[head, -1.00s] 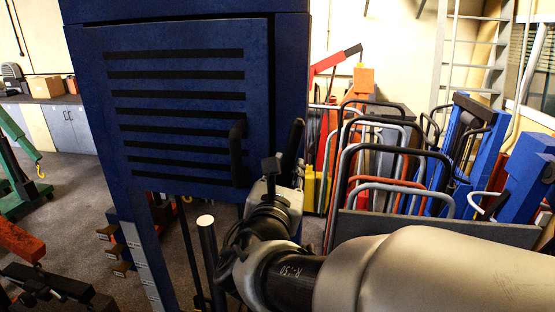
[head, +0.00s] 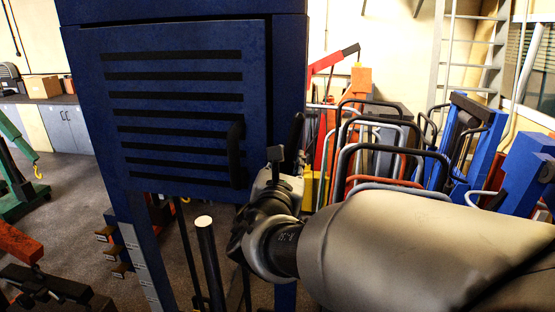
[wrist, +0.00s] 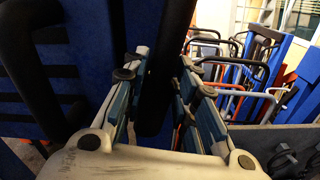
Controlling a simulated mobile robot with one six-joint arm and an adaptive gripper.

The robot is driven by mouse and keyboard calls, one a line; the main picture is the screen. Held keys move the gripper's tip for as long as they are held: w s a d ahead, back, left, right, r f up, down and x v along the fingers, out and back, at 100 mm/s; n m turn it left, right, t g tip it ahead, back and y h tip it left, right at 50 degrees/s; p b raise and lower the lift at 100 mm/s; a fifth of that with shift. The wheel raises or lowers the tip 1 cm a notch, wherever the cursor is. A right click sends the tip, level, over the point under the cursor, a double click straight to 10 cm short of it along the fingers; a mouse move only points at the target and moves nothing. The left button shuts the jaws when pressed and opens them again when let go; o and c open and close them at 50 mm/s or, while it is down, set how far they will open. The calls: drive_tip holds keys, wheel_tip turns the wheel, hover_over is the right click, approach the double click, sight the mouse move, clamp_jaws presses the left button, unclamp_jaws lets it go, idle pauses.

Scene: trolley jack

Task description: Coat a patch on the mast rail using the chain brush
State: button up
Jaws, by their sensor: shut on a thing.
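My gripper (wrist: 160,98) shows in the wrist view, its teal-padded fingers on either side of a dark, long thing (wrist: 166,62), which I take to be the chain brush. It points up and away between the fingers, and its bristles cannot be made out. In the head view my wrist hides most of the gripper, just right of the blue cabinet's door. A dark bar (head: 297,131) stands up behind it there, likely the same brush. Which part is the mast rail is unclear; a blue upright with a silver strip (head: 138,262) stands below the cabinet.
The blue cabinet (head: 85,110) with a slotted door and black handle (head: 236,155) is close to my gripper at left. A dark post with a pale top (head: 207,255) stands below. Tubular frames (head: 395,150) crowd the right. Open floor (head: 65,195) lies at far left.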

sight(288, 145)
drive_tip(key=shift+w+d+b, duration=0.15)
drive_tip(key=shift+w+b, duration=0.2)
drive_tip(key=shift+w, duration=0.55)
drive_tip(key=shift+s+r+p, duration=0.15)
drive_tip(key=shift+r+p, duration=0.95)
drive_tip(key=shift+r, duration=0.9)
drive_tip(key=shift+r+p, duration=3.2)
drive_tip(key=shift+r, duration=2.55)
drive_tip(key=shift+f, duration=0.1)
drive_tip(key=shift+f+b, duration=0.1)
drive_tip(key=shift+b, duration=0.35)
wheel_tip(288, 145, down, 15)
drive_tip(key=b, duration=1.7)
drive_tip(key=shift+f, duration=0.1)
